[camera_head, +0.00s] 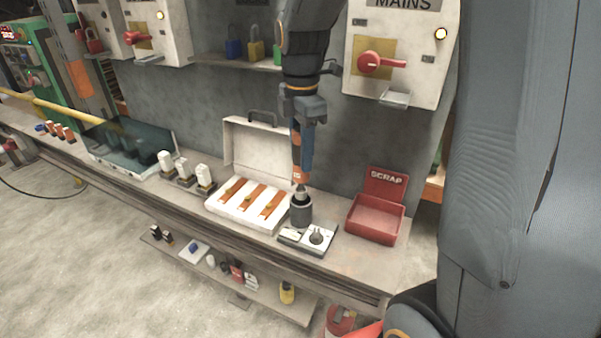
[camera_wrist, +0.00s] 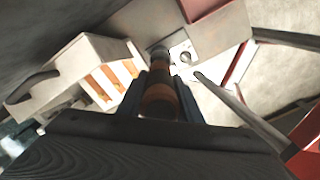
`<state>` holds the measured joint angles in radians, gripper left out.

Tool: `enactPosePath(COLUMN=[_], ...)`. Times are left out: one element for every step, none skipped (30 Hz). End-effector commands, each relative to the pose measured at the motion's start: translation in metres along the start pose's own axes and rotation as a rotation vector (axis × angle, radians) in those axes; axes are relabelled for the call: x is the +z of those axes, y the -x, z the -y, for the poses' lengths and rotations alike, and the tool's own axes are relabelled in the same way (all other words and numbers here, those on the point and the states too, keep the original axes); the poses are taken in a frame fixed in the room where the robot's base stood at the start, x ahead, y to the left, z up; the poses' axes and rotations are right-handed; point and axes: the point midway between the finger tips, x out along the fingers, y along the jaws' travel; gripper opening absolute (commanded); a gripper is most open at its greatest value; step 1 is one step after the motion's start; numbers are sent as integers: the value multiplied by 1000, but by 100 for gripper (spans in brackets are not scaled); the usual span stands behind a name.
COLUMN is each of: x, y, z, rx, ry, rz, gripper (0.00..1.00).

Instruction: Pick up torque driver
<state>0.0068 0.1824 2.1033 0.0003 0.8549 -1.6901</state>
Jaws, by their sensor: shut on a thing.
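The torque driver (camera_wrist: 160,101), with orange and black bands, is between the two blue fingers of my gripper (camera_wrist: 164,82) in the wrist view. In the head view my gripper (camera_head: 303,160) points straight down over the bench and is shut on the driver. The driver looks upright there, mostly hidden by the fingers. Its lower end is right above a dark round cylinder (camera_head: 301,211) on the bench. I cannot tell whether the driver still touches or sits in that cylinder.
A white plate with a dial (camera_head: 318,237) lies just in front. A white open case (camera_head: 232,209) with orange strips stands left, a red SCRAP bin (camera_head: 374,222) right. A MAINS box (camera_head: 399,55) with a red handle hangs on the wall behind. Bench space between plate and bin is narrow.

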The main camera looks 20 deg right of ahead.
Motion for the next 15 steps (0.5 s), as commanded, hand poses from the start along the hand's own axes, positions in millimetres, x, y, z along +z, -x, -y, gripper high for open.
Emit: enactPosePath(x=[0, 0, 0, 0, 0, 0, 0, 0, 0, 0, 0, 0, 0, 0, 0], y=[11, 16, 24, 31, 36, 44, 50, 56, 64, 70, 76, 83, 89, 95, 103], z=[-2, -2, -2, -1, -2, -2, -2, -2, -1, -2, -2, -1, -1, -2, -2], rx=[6, 5, 6, 6, 6, 6, 6, 6, 5, 6, 6, 5, 5, 6, 6], ry=[0, 0, 0, 0, 0, 0, 0, 0, 0, 0, 0, 0, 0, 0, 0], rz=[1, 1, 1, 1, 1, 1, 1, 1, 1, 1, 1, 1, 1, 1, 1], gripper=[5, 5, 5, 5, 5, 5, 5, 5, 5, 5, 5, 5, 5, 5, 5])
